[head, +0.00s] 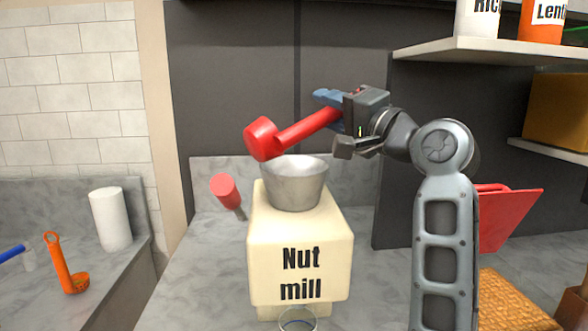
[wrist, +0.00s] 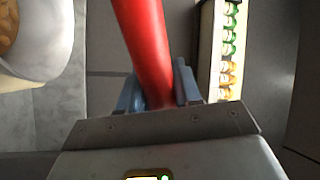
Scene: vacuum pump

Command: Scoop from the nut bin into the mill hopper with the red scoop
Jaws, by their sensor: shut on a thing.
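The red scoop (head: 262,139) is in my gripper (head: 334,108), held by its handle. Its bowl is raised just above the left side of the grey metal hopper (head: 294,184) on the cream mill (head: 300,240). The handle slopes down to the left from my gripper. I cannot see into the bowl, so its contents are hidden. In the wrist view the blue fingers of my gripper (wrist: 155,97) are shut on the scoop's red handle (wrist: 147,45); the bowl is out of frame. I cannot identify the nut bin in the head view.
In the wrist view, a pale container (wrist: 42,38) with tan contents is cut off at the left, and a rack of bottles (wrist: 228,50) stands at right. A red-ended tool (head: 226,190) is left of the mill. A shelf (head: 490,50) is upper right.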

